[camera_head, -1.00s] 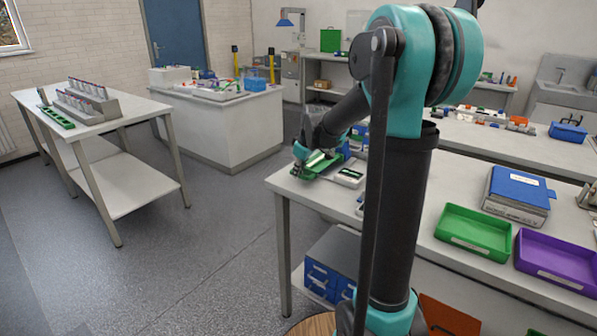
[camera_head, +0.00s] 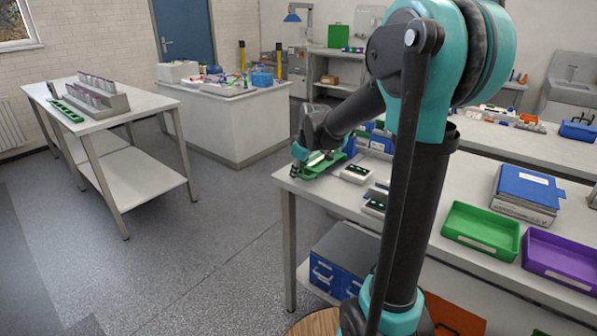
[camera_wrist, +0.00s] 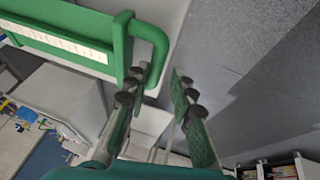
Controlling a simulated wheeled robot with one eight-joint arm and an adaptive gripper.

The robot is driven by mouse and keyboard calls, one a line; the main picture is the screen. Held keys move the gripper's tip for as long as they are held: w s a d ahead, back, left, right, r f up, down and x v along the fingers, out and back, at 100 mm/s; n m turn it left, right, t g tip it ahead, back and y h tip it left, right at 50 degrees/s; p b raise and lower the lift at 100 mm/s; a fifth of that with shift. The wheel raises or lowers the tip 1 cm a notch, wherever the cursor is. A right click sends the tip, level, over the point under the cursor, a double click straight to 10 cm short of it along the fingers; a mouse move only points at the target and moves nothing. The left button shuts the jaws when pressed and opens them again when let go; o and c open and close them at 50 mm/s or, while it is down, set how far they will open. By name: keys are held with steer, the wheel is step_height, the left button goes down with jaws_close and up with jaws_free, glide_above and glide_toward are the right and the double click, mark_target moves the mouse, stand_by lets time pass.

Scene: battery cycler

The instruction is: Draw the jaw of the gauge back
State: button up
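The green gauge (camera_head: 322,166) lies at the near left corner of the long white workbench. In the wrist view its green frame with a pale scale strip (camera_wrist: 60,40) fills the upper left, and a rounded green loop (camera_wrist: 152,45) projects from its right end. My gripper (camera_wrist: 161,75) has its two fingers apart with nothing between the pads. Its left fingertip is close to the loop's lower end; I cannot tell if they touch. The right finger stands clear of the gauge. In the head view my gripper (camera_head: 299,158) is at the gauge's left side, partly covering it.
Small devices (camera_head: 355,173) sit just right of the gauge. Green (camera_head: 480,247) and purple (camera_head: 562,275) trays and a blue-topped box (camera_head: 527,190) are farther right on the bench. Open floor (camera_head: 230,240) lies left of the bench corner.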

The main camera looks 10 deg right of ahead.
steer(key=v, duration=1.2)
steer(key=s+d+f+m+h, duration=0.1)
steer(key=s+d+f+m, duration=0.2)
steer(key=s+f, duration=0.8)
steer(key=s+d+f+m, duration=0.4)
steer(key=s+f+m, duration=0.2)
steer(key=s+f, duration=0.5)
steer(key=shift+s+d+f+m+h, duration=0.2)
steer(key=shift+s+f+m+h, duration=0.15)
steer(key=shift+s, duration=0.2)
